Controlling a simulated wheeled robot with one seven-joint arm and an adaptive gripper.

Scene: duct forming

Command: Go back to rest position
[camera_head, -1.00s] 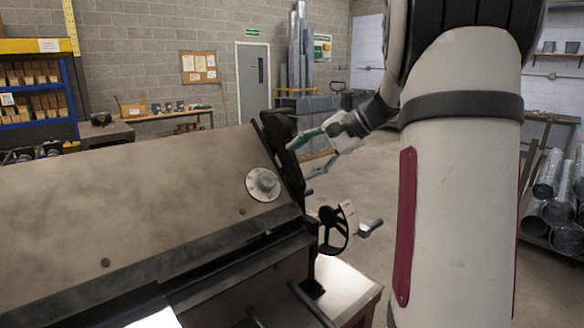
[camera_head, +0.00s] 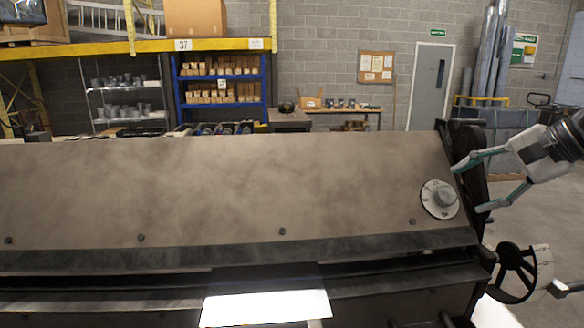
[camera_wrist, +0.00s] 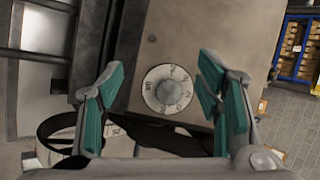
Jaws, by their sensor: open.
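My gripper (camera_head: 468,186) is at the right end of the large metal forming machine (camera_head: 250,185), with its two green-padded fingers spread and nothing between them. In the wrist view my gripper (camera_wrist: 165,105) shows the same open fingers, one on each side of the round numbered dial (camera_wrist: 167,89). The dial (camera_head: 439,199) sits on the machine's sloped panel, left of the fingers in the head view. I cannot tell whether a finger touches the machine's dark end part (camera_head: 466,160).
A black handwheel (camera_head: 516,272) with a crank sticks out below my gripper. A bright sheet (camera_head: 266,308) lies at the machine's front. Shelves (camera_head: 217,88) and a bench (camera_head: 340,111) stand along the back wall. Open floor (camera_head: 535,215) lies to the right.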

